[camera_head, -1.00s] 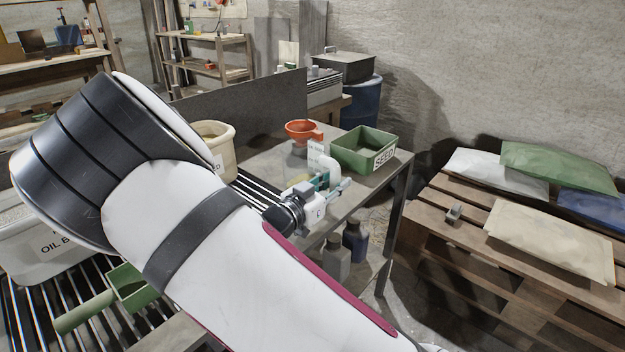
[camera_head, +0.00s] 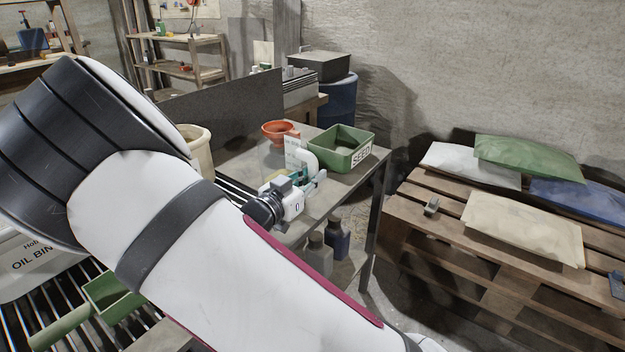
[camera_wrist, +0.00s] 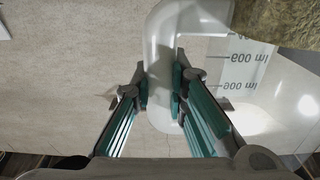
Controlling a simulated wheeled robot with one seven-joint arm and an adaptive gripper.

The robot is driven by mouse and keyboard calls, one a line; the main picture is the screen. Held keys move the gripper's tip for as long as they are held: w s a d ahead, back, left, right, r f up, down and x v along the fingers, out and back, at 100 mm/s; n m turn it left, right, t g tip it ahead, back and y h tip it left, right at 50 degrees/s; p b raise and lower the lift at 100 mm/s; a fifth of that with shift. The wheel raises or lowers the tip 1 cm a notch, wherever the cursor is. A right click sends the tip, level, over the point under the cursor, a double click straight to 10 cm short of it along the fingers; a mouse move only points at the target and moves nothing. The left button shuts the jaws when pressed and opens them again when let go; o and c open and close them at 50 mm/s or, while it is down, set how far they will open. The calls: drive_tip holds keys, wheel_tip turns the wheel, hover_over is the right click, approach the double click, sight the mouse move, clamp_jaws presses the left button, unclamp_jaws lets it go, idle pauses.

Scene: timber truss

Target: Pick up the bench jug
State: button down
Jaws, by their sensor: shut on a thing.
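The bench jug (camera_head: 293,148) is a clear vessel with a white handle and printed volume marks. In the head view it is above or on the metal bench (camera_head: 322,192), left of the green seed box; I cannot tell if its base touches. My gripper (camera_head: 303,183) is at its near side, partly hidden by my arm. In the wrist view, the teal-padded fingers of my gripper (camera_wrist: 160,92) are shut on both sides of the jug's white handle (camera_wrist: 163,62). The jug's clear wall (camera_wrist: 228,75) is to the right.
The green seed box (camera_head: 345,150) is right of the jug and an orange funnel (camera_head: 280,131) behind it. A cream tub (camera_head: 196,150) is behind my arm. Dark bottles (camera_head: 337,237) stand below the bench. A pallet with sacks (camera_head: 525,225) stands at right.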

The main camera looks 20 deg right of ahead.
drive_tip(key=shift+r, duration=0.9)
drive_tip(key=s+r+p, duration=0.1)
drive_tip(key=s+p, duration=0.2)
drive_tip(key=s, duration=1.2)
drive_tip(key=shift+s+d+r, duration=0.25)
drive_tip(key=shift+s+d, duration=0.15)
drive_tip(key=c, duration=2.1)
unclamp_jaws()
clamp_jaws()
drive_tip(key=shift+s+f, duration=0.1)
